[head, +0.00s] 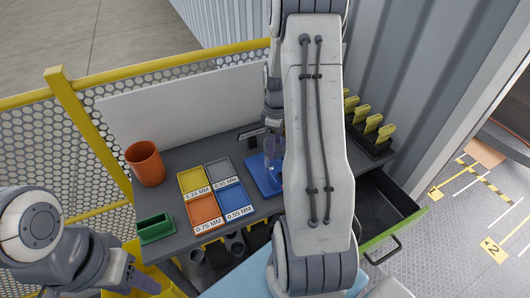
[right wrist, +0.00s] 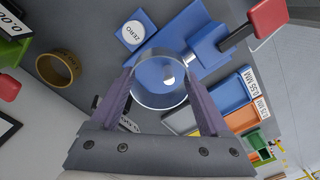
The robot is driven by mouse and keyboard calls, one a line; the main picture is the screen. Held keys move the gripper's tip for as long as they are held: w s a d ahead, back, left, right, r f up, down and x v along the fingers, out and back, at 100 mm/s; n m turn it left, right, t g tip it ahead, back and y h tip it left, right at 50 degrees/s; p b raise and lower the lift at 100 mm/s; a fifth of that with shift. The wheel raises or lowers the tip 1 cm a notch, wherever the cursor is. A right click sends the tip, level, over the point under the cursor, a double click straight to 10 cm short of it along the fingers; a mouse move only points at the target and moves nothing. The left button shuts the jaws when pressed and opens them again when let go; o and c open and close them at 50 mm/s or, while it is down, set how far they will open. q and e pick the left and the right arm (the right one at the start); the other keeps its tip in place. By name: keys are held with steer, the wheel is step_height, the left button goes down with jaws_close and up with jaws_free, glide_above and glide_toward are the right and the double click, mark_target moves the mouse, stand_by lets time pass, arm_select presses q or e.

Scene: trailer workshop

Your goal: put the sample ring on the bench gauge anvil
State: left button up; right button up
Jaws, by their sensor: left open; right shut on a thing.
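The sample ring (right wrist: 140,97), a shiny metal hoop, is held between the purple fingers of my right gripper (right wrist: 160,80) in the right wrist view. The blue bench gauge (right wrist: 203,44) lies beyond it, with a ZERO button and a red-ended part. A small grey round part, perhaps the anvil, shows through the ring; I cannot tell whether the ring is above it or around it. In the head view the gauge's blue base (head: 259,178) stands on the bench, partly hidden by my right arm. My left gripper (head: 146,283) is open and empty at lower left, off the bench.
Several labelled trays, including an orange one (head: 203,212), lie left of the gauge. An orange cup (head: 145,163) and green holder (head: 155,228) stand farther left. An open drawer (head: 383,207) juts out at right.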

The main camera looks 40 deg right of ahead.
mark_target(265, 143)
steer(key=shift+w+a+f, duration=0.9)
steer(key=shift+w+a, duration=0.2)
step_height(265, 143, down, 3)
steer(key=shift+s+f+p, duration=0.1)
steer(key=shift+p, duration=0.75)
steer(key=shift+f, duration=0.45)
steer(key=shift+f, duration=0.1)
